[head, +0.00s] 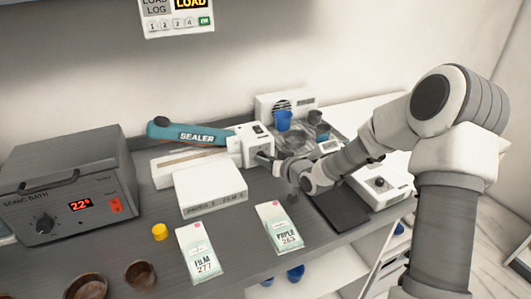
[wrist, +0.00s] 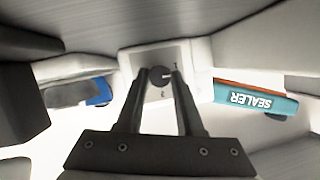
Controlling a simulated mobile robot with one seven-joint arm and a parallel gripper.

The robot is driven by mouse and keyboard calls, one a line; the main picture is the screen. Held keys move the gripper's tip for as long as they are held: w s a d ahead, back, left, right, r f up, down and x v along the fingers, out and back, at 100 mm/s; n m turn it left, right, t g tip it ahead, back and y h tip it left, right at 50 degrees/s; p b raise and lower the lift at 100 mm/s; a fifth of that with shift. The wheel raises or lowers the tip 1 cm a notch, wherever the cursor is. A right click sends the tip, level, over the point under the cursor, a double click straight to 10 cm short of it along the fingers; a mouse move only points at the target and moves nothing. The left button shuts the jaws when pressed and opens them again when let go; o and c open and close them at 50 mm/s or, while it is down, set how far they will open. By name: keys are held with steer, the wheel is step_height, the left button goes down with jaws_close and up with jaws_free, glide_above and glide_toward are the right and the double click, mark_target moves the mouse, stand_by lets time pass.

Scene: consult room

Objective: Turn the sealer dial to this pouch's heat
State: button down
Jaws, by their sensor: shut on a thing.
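The sealer (head: 195,133) has a teal arm marked SEALER and a white housing at its right end; its teal arm also shows in the wrist view (wrist: 255,97). Its dark round dial (wrist: 160,76) has a pale pointer mark and sits on the housing's face. My gripper (head: 264,156) reaches the housing from the right. In the wrist view, its two fingers (wrist: 160,74) are shut on the dial, one on each side. The dial's scale is mostly unreadable. A pouch marked FILM 277 (head: 199,253) and a pouch apparently marked PAPER 263 (head: 279,228) lie on the counter.
A white labelled box (head: 210,187) stands in front of the sealer. The sonic bath (head: 70,185) is at left.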

steer(key=m+y+p, duration=0.2)
steer(key=m+p, duration=0.1)
steer(key=shift+d+f+m, duration=0.1)
steer(key=shift+d+m, duration=0.05)
steer(key=shift+m, duration=0.25)
stand_by(0.4)
steer(key=c, duration=0.5)
jaws_free()
steer(key=shift+c, duration=0.2)
steer(key=p+v, duration=0.2)
steer(key=v, duration=1.5)
steer(key=shift+d+f, duration=0.1)
steer(key=shift+d, duration=0.2)
